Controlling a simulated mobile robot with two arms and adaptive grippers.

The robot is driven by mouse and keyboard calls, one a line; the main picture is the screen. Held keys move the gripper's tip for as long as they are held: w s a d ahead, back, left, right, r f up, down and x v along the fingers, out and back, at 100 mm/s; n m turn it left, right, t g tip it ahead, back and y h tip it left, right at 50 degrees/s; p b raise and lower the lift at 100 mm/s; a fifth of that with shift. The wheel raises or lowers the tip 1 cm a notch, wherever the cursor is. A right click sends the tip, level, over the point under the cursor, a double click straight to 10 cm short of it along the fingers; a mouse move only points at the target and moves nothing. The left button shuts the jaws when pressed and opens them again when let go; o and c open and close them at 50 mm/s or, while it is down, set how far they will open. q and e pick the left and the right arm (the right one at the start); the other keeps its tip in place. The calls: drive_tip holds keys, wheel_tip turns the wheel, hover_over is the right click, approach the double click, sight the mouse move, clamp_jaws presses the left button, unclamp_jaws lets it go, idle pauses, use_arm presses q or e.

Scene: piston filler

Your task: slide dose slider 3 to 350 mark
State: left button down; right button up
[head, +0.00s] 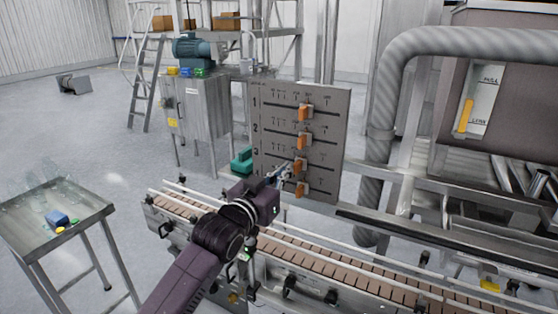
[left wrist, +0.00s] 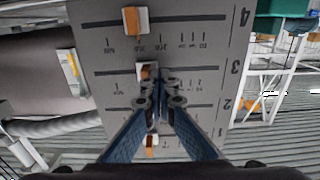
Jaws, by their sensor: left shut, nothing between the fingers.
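The grey dose panel (head: 330,118) stands upright behind the conveyor, with numbered rows of orange-handled sliders. Dose slider 3 (head: 300,166) sits near the middle of its row; it also shows in the left wrist view (left wrist: 146,70), its lower part hidden by my fingers. My left gripper (head: 285,174) is shut and empty, its tips at the panel close to slider 3. In the left wrist view my left gripper (left wrist: 159,83) overlaps the slider's lower right edge; I cannot tell if they touch. The scale marks are too small to read surely. My right gripper is out of view.
Slider 4 (left wrist: 132,21) is beside slider 3's row, with slider 2 (head: 303,141) and slider 1 (head: 304,113) above in the head view. The conveyor (head: 330,266) runs in front of the panel. A thick pipe (head: 375,130) rises to its right. A small table (head: 35,222) stands left.

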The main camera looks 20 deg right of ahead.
use_arm(q)
drive_tip(key=shift+s+d, duration=0.2)
drive_tip(key=shift+s, duration=0.05)
drive_tip(key=shift+w, duration=0.1)
drive_tip(key=shift+w+a, duration=0.15)
drive_tip(key=shift+w, duration=0.1)
drive_tip(key=shift+w+a, duration=0.3)
drive_tip(key=shift+a, duration=0.05)
drive_tip(key=p+v, duration=0.4)
drive_tip(key=v, duration=0.4)
drive_tip(key=shift+p, duration=0.3)
